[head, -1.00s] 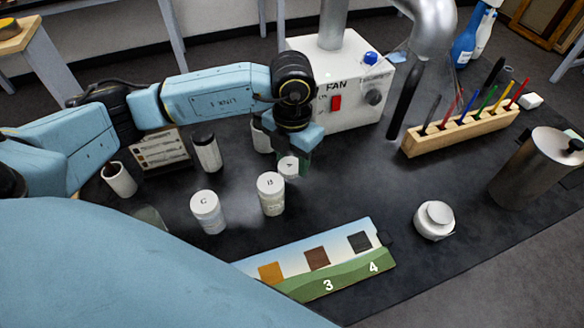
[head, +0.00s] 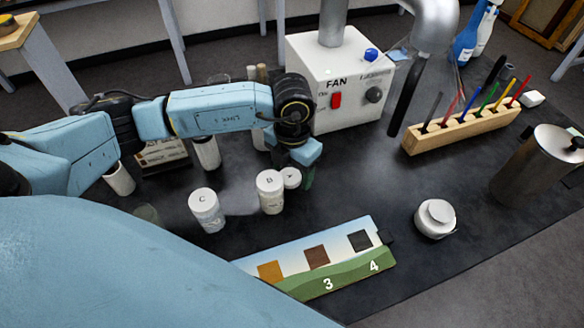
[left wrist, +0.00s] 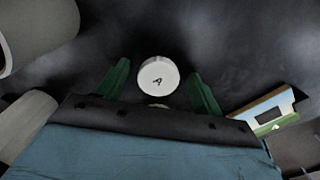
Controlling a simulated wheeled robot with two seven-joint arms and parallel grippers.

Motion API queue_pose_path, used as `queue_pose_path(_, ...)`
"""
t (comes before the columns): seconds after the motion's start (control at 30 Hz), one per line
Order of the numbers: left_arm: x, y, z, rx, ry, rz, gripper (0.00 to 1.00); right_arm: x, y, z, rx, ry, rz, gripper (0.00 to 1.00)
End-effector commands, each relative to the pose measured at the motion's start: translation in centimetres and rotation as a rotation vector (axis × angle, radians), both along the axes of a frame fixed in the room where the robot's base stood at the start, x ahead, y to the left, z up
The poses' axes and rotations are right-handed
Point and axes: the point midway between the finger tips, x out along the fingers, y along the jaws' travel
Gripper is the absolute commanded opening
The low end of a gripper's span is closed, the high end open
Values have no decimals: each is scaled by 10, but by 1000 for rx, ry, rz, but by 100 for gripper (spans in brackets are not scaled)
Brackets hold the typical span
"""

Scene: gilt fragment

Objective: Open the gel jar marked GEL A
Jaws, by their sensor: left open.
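The jar with the white lid marked A (head: 291,179) stands on the dark mat, just behind and to the right of the jar marked B (head: 270,193), which hides part of it. My left gripper (head: 301,173) is at jar A, reaching down from above. In the left wrist view, the round A lid (left wrist: 158,77) lies between the two green fingers of my open left gripper (left wrist: 158,82), with a gap visible on each side. The jar's body is mostly hidden under the lid. The jar marked C (head: 206,212) stands to the left. My right gripper is out of view.
The fan box (head: 345,85) stands close behind my left gripper. A wooden rack (head: 462,134) with coloured tools, a metal canister (head: 532,175) and a white lidded pot (head: 435,220) are to the right. A colour card (head: 335,275) lies in front. The mat between card and pot is clear.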

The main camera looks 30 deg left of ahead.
Motion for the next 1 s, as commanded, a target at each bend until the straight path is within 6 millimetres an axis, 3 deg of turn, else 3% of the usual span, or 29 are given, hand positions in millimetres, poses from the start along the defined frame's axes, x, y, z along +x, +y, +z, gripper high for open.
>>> queue_pose_path(0.27,1,0,8,0,-2,0,67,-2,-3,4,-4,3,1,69)
queue_pose_path(0.7,2,0,96,-1,-4,-1,67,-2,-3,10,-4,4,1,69)
queue_pose_path(1.0,2,0,123,0,-1,1,67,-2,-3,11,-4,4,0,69)
